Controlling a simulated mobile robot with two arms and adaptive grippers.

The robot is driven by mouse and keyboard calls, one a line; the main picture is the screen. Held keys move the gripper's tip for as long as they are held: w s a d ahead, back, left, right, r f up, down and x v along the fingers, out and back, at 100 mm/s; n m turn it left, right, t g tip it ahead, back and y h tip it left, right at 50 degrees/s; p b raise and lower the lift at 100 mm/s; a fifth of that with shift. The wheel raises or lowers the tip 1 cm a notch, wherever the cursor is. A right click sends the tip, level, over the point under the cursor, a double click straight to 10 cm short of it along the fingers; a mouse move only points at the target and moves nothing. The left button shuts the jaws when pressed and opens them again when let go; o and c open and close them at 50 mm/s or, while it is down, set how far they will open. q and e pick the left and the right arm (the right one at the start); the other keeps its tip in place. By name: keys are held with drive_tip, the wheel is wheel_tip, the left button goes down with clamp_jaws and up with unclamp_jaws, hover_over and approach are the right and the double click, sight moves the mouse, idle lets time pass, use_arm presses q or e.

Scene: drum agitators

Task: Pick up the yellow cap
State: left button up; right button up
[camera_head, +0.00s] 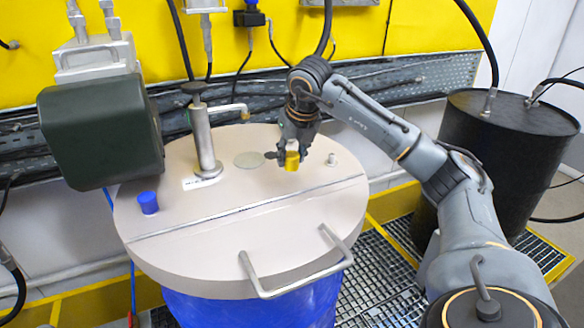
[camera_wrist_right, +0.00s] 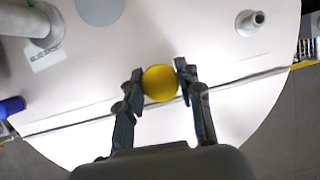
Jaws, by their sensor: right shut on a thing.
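The yellow cap (camera_head: 292,161) is at the fingertips of my right gripper (camera_head: 289,153), over the beige drum lid. In the right wrist view the cap (camera_wrist_right: 160,83) shows as a round yellow disc between the two dark fingers of the gripper (camera_wrist_right: 160,84), which are shut on its sides. Whether the cap touches the lid is hard to tell. My left gripper is not seen in either view.
The round beige lid (camera_head: 240,245) on a blue drum (camera_head: 250,308) carries a blue cap (camera_head: 148,203), a steel pipe fitting (camera_head: 204,140), a small metal nozzle (camera_head: 332,160) and a front handle (camera_head: 295,283). A dark motor box (camera_head: 100,130) overhangs at left. A black drum (camera_head: 510,140) stands right.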

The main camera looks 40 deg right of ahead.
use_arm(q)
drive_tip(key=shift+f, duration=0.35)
use_arm(e)
drive_tip(key=s+a+r, duration=0.8)
drive_tip(key=a, duration=0.1)
drive_tip(key=shift+s+a+r, duration=0.3)
drive_tip(key=shift+s+a, duration=0.05)
drive_tip(key=shift+s, duration=0.05)
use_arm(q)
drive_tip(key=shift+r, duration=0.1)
